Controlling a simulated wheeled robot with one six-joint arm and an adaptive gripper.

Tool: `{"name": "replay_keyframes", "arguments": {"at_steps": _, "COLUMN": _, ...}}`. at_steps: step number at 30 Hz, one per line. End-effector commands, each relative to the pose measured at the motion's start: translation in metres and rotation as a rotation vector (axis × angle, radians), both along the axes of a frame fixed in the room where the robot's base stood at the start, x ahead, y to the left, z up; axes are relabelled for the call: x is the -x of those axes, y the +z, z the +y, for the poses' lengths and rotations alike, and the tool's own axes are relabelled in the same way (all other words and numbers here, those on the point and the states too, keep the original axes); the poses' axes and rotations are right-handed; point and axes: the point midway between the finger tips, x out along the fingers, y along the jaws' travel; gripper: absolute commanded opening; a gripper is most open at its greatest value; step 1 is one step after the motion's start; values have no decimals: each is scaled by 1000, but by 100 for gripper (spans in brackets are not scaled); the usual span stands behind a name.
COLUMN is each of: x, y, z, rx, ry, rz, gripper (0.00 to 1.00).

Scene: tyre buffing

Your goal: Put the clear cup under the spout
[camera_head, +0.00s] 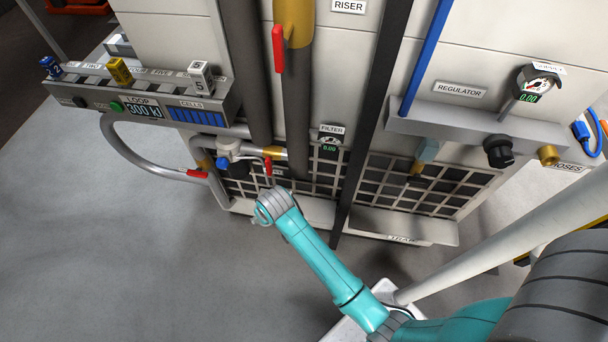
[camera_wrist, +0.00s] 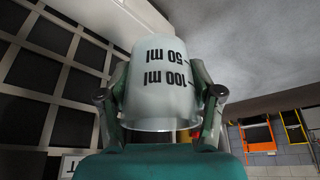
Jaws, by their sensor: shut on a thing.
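The clear cup (camera_wrist: 160,78) fills the middle of the wrist view. It is translucent, with black 50 ml and 100 ml marks that appear upside down in that picture. My gripper (camera_wrist: 158,88) is shut on it, one finger against each side. I see no liquid in it. In the head view my wrist and arm hide the cup and the fingers. Just beyond my wrist there, a small red-levered valve (camera_head: 268,165) sits on the brass-ended pipe beside the filter gauge. A thin outlet seems to hang below it, but I cannot tell surely that this is the spout.
A black grille (camera_head: 312,178) and a ledge (camera_head: 410,236) lie close behind my wrist. A dark upright pole (camera_head: 370,110) stands right of it. A grey looped pipe (camera_head: 135,160) curves out at left. The floor (camera_head: 120,260) at front left is clear.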

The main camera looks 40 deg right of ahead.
Motion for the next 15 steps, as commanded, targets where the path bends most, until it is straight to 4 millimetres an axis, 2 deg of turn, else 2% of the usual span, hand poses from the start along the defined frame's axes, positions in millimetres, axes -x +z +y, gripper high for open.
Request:
{"name": "replay_keyframes", "arguments": {"at_steps": 5, "x": 41, "y": -29, "z": -15, "rx": 0, "ry": -119, "rz": 14, "gripper": 12}}
{"name": "replay_keyframes", "arguments": {"at_steps": 9, "x": 85, "y": -54, "z": -31, "rx": 1, "ry": -254, "rz": 15, "gripper": 12}}
{"name": "replay_keyframes", "arguments": {"at_steps": 15, "x": 139, "y": -80, "z": -47, "rx": 1, "ry": -410, "rz": 9, "gripper": 12}}
